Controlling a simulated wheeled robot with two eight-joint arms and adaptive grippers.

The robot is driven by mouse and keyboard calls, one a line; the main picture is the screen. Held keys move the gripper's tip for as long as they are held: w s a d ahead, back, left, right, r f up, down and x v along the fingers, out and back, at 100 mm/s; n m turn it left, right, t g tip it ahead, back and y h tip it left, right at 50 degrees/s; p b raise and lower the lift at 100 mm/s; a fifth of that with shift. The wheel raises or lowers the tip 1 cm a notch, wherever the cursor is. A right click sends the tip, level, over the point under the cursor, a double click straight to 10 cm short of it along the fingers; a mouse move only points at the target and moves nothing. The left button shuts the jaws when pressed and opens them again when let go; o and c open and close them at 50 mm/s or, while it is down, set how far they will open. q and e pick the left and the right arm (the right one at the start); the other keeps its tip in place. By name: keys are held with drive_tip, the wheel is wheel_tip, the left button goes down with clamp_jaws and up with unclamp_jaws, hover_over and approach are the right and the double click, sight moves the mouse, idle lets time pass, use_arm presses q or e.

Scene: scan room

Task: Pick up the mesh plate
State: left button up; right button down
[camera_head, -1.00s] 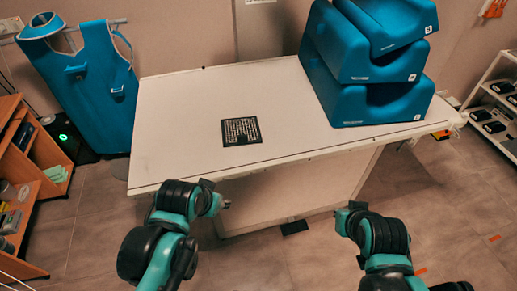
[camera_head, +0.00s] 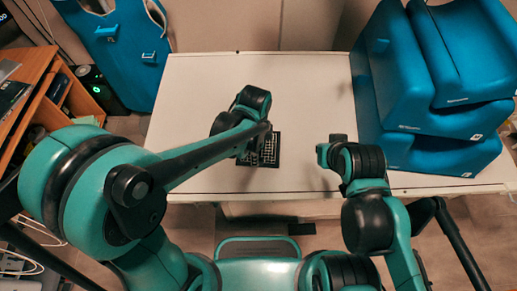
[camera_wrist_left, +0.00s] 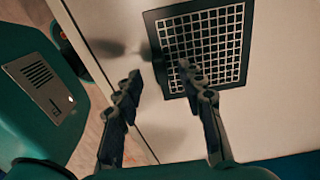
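The mesh plate (camera_head: 270,152) is a flat black-framed square with a light grid. It lies on the white table, partly hidden by my left arm in the head view. The left wrist view shows most of it (camera_wrist_left: 205,42) at the top right. My left gripper (camera_wrist_left: 158,80) is open, its two dark fingers spread, with nothing between them. Its right fingertip overlaps the plate's lower edge in that view; I cannot tell whether they touch.
The white table (camera_head: 200,90) is clear around the plate. Stacked blue foam blocks (camera_head: 400,90) stand on its right side. A blue apron (camera_head: 125,50) hangs at the back left. A wooden shelf (camera_head: 50,70) stands at the far left.

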sight(269, 156)
use_arm(q)
drive_tip(key=f, duration=0.1)
drive_tip(key=f+b, duration=0.1)
drive_tip(key=f, duration=0.2)
drive_tip(key=shift+d+f+b, duration=0.15)
drive_tip(key=shift+d+b, duration=0.1)
drive_tip(key=shift+b, duration=0.05)
drive_tip(key=shift+f, duration=0.25)
drive_tip(key=shift+c, duration=0.3)
clamp_jaws()
drive_tip(key=shift+r, duration=0.1)
